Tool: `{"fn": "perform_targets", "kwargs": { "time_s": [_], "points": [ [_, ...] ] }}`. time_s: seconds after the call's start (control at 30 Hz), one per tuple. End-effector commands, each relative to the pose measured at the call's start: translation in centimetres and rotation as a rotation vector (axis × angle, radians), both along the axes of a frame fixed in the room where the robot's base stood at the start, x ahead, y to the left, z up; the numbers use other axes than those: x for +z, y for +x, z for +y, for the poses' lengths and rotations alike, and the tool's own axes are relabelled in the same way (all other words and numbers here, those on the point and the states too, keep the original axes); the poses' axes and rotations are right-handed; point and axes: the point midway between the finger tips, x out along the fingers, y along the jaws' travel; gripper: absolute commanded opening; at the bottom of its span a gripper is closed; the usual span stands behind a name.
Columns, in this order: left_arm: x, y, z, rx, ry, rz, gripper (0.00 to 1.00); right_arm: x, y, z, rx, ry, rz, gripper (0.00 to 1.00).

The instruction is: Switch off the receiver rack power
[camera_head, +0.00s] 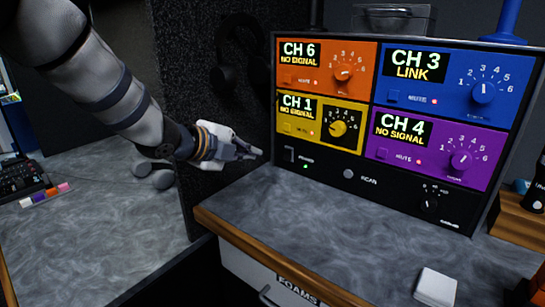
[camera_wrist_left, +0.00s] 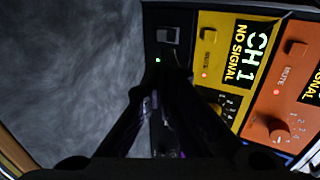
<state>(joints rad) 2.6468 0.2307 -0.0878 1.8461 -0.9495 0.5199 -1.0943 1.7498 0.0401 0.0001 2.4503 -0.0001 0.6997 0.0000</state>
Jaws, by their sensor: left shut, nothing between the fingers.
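The receiver rack (camera_head: 362,173) is a black box with four coloured channel panels, standing on the grey counter. Its power switch (camera_head: 290,154) is a small rocker at the lower left of the front, with a lit green light (camera_head: 306,166) beside it. In the left wrist view the switch (camera_wrist_left: 168,35) shows just beyond the fingertips, with the green light (camera_wrist_left: 157,60) near them. My left gripper (camera_head: 258,154) is shut and empty, its tips pointing at the switch from the left, seemingly a little short of it. Its fingers (camera_wrist_left: 170,85) also show in the wrist view. My right gripper is out of view.
A white object (camera_head: 436,287) lies on the counter (camera_head: 330,225) in front of the rack. A wooden block (camera_head: 518,217) stands at the right. A dark panel with headphones (camera_head: 238,60) is at the rack's left. The counter before the switch is clear.

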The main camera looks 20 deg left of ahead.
Motion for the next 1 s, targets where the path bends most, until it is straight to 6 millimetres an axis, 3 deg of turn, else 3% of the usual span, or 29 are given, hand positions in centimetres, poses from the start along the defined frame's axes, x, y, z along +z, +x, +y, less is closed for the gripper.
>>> {"fn": "perform_targets", "kwargs": {
  "time_s": [0.17,0.7,1.0],
  "points": [
    [-0.8,0.9,-0.2,0.0,0.001,0.005,0.0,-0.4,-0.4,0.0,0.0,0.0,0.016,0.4],
    [-6.3,10.0,-3.5,0.002,-0.001,0.008,0.0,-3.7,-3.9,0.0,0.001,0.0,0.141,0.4],
    [-6.6,11.7,-4.2,0.002,-0.001,0.001,0.0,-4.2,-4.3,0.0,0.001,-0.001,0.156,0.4]
  ]
}}
